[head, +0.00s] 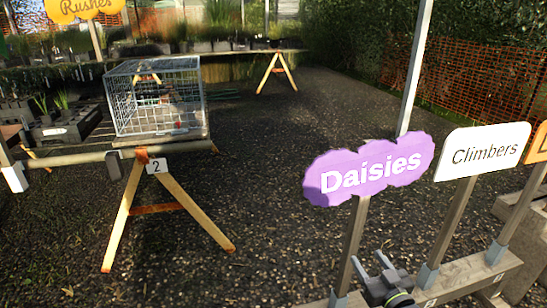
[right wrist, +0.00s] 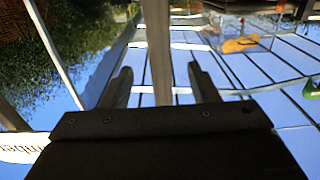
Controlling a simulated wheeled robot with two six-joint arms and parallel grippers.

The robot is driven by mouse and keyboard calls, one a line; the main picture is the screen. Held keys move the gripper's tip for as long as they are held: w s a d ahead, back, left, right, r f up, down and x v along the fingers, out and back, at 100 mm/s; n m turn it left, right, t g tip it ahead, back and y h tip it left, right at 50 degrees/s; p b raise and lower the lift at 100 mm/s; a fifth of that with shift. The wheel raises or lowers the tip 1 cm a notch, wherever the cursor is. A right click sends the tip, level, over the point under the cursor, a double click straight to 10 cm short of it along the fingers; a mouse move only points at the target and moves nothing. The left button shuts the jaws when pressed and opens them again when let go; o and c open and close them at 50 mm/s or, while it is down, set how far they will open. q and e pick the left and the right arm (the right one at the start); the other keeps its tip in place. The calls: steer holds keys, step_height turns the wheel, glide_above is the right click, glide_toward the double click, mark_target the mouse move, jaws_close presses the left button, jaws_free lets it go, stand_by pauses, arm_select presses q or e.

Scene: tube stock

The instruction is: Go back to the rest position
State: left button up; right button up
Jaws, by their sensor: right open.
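My right gripper (head: 370,262) shows at the bottom of the head view, beside the wooden post (head: 353,240) of the purple Daisies sign (head: 368,168). Its two fingers are apart, and nothing is seen held. In the right wrist view, the open gripper (right wrist: 161,88) has a wooden post (right wrist: 158,45) showing between its fingers. I cannot tell whether the post is between them or beyond them. My left gripper is not in view.
The white Climbers sign (head: 484,150) stands right of Daisies on the same low rail (head: 455,278). A wire cage (head: 155,97) sits on a trestle bench at left. Gravel (head: 270,185) lies open between. The wrist view shows a blue slatted surface (right wrist: 255,70).

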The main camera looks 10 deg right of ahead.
step_height(320, 180, up, 7)
steer(key=p, duration=0.6)
steer(key=s+f+m+g+h+b, duration=0.1)
steer(key=s+f+g, duration=0.5)
steer(key=f, duration=0.7)
steer(key=s+f+m+g+h, duration=0.1)
steer(key=s+f+g, duration=0.2)
steer(key=s+f, duration=0.85)
steer(key=s+a+f+g, duration=0.3)
steer(key=s+f+g, duration=0.2)
steer(key=s+f, duration=0.45)
arm_select(q)
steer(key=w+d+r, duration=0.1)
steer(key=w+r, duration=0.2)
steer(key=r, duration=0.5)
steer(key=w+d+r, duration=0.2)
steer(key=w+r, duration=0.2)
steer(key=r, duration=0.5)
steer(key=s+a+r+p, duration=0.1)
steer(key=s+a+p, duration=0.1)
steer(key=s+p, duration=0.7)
steer(key=p, duration=0.6)
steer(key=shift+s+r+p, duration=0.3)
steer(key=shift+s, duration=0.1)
arm_select(e)
steer(key=s+f+g, duration=0.2)
steer(key=s, duration=1.7)
steer(key=shift+n+g, duration=0.3)
steer(key=shift+g, duration=0.1)
